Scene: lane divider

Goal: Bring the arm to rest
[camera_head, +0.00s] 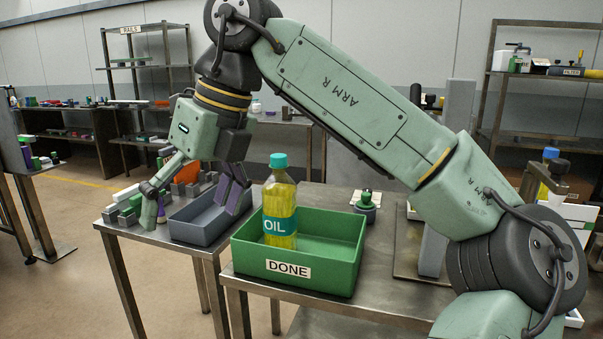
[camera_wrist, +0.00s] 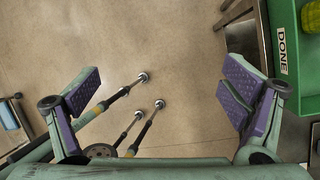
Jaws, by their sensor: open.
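My gripper (camera_head: 190,205) is open, with nothing between its fingers. In the head view it hangs at the left, overlapping the grey bin (camera_head: 188,232) in the picture. In the wrist view my gripper (camera_wrist: 160,95) has its purple pads wide apart over bare floor. My arm is raised and bent, crossing above the tables from the right. The green crate marked DONE (camera_head: 330,285) stands on the near table, and its edge also shows at the right of the wrist view (camera_wrist: 284,72). An oil bottle (camera_head: 280,208) with a teal cap stands upright in it.
A small green-topped jar (camera_head: 366,203) stands behind the crate. Shelves and benches line the back wall. Floor (camera_head: 85,260) is open at the left.

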